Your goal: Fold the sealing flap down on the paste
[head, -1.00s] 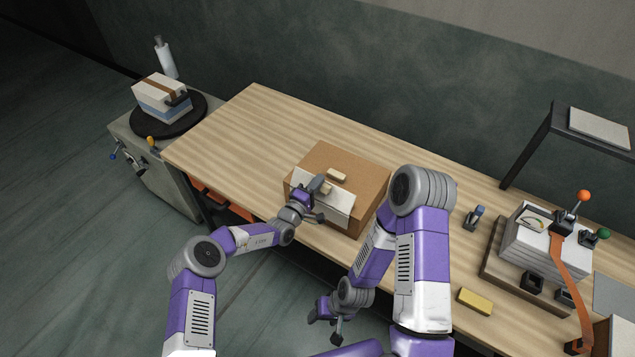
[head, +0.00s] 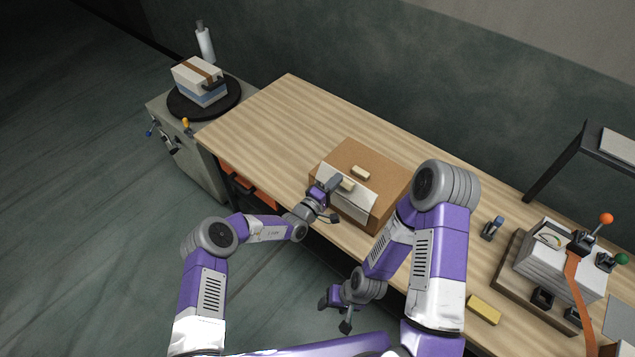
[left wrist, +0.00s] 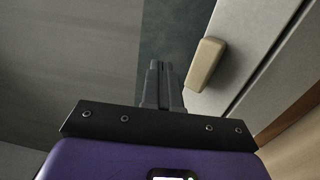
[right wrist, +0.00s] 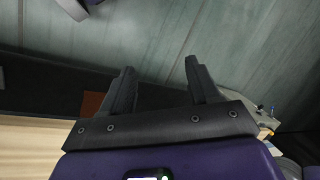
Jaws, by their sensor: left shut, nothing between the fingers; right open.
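A brown box (head: 386,165) sits near the table's front edge in the head view. A whitish flap (head: 353,204) covers its front part, with a crease across it; whether it lies fully flat I cannot tell. A tan block (head: 347,185) is on the flap and a second tan block (head: 360,173) is behind it on the box top. Paste cannot be made out. My left gripper (head: 334,188) is shut and empty at the flap's left end; in the left wrist view its fingertips (left wrist: 160,66) are beside the tan block (left wrist: 205,64). My right gripper (head: 334,316) is open and empty, low before the table.
The wooden table (head: 290,115) is clear left of the box. A weighted stack with an orange strap (head: 575,285), a yellow block (head: 484,309) and a small dark clamp-like item (head: 492,228) are at right. A striped box (head: 200,82) stands on a dark turntable (head: 225,97) at left.

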